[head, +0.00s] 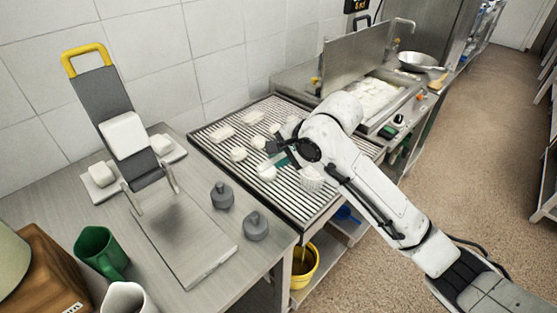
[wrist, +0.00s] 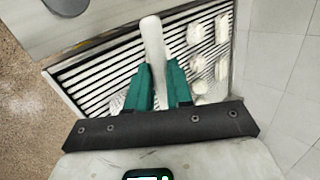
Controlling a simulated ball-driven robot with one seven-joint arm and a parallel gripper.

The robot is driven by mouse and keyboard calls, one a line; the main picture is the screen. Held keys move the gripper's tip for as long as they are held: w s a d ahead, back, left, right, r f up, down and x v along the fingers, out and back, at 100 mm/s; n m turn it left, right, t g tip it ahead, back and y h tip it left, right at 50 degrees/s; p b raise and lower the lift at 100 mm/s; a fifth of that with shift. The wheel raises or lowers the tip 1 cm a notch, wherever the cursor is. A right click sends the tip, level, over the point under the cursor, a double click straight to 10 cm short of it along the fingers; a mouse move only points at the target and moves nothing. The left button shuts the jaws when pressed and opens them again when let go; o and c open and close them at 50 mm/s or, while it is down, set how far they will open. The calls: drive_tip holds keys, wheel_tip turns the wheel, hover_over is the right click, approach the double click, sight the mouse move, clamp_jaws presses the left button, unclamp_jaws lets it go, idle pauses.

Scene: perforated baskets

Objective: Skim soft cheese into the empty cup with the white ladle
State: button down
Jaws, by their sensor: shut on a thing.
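My gripper (head: 281,158) is over the slatted draining rack, its teal fingers shut on the white ladle. The ladle's smooth, rounded handle (wrist: 152,45) sticks out between the fingertips in the wrist view. A white perforated piece (head: 312,178) shows beside the gripper; I cannot tell if it is the ladle's bowl. Soft white cheese (head: 372,98) lies in the steel vat behind the rack, well away from the gripper. A green cup (head: 100,252) stands at the near left, its visible inside dark. A white cup (head: 127,297) is cut off by the bottom edge.
Several white cheese pieces (head: 222,133) lie on the rack (head: 310,212). Two grey weights (head: 222,195) stand beside its left edge. A press with a yellow handle (head: 84,55) is at left. A raised steel lid (head: 354,58) stands behind the vat. A yellow bucket (head: 304,268) is below.

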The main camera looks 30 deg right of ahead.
drive_tip(key=shift+s+d+f+t+y+b, duration=0.1)
drive_tip(key=shift+s+f+t+y+b, duration=0.1)
drive_tip(key=shift+t+b, duration=0.45)
drive_tip(key=shift+s+f+t+y+b, duration=0.1)
drive_tip(key=shift+t+y+b, duration=0.1)
drive_tip(key=shift+t+b, duration=0.4)
drive_tip(key=shift+s+t+b, duration=0.1)
drive_tip(key=shift+t+b, duration=0.15)
drive_tip(key=shift+b, duration=0.1)
drive_tip(key=shift+d+r, duration=0.1)
drive_tip(key=shift+r, duration=0.05)
